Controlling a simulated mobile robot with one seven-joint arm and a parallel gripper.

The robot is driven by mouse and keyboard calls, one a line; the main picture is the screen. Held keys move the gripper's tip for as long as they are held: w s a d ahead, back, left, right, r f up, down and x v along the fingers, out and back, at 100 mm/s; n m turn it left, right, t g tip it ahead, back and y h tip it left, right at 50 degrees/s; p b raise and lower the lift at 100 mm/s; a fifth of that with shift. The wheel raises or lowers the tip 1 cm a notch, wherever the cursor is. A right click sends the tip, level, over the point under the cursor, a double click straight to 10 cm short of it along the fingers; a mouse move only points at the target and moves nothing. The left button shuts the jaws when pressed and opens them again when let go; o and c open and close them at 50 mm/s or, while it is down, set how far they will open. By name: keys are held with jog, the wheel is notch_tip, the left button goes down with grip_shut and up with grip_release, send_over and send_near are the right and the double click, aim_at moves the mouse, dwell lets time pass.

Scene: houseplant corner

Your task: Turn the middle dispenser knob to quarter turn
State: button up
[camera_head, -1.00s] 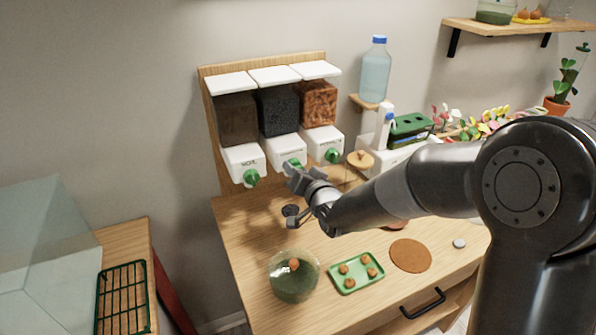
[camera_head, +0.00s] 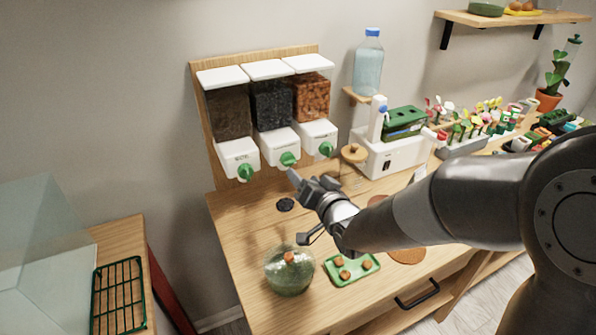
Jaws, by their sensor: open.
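The middle dispenser (camera_head: 280,142) has a white lower housing and a dark, grainy fill. Its green knob (camera_head: 288,159) is on the front and shows clear of my gripper. The left dispenser's green knob (camera_head: 245,172) and the right dispenser's green knob (camera_head: 326,149) flank it. My gripper (camera_head: 293,181) is open, just below and in front of the middle knob. It looks apart from the knob and empty. The knob's exact angle is too small to read.
A glass bowl (camera_head: 289,272) and a green tray (camera_head: 350,269) with brown lumps stand on the wooden table (camera_head: 240,240). A cork-lidded jar (camera_head: 353,165) and a white device (camera_head: 385,155) stand to the right. A dark round disc (camera_head: 285,204) lies below the dispensers.

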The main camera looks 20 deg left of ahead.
jog(key=shift+v, duration=1.3)
jog(key=s+d+r+m+g+h, duration=0.15)
jog(key=d+h, duration=0.35)
jog(key=d, duration=0.5)
jog(key=s+d+r+t+h, duration=0.15)
jog(key=d+h, duration=0.35)
jog(key=d, duration=0.6)
jog(key=s+d+r+g, duration=0.1)
jog(key=s+d+g, duration=0.2)
jog(key=s+d, duration=0.2)
jog(key=s+d+g+h, duration=0.1)
jog(key=s+d+g, duration=0.2)
jog(key=s, duration=0.8)
jog(key=d, duration=0.2)
jog(key=shift+s+d+r+m+h, duration=0.25)
jog(key=shift+d+r+m+h, duration=0.05)
jog(key=shift+d+r+m, duration=0.05)
jog(key=shift+c, duration=0.2)
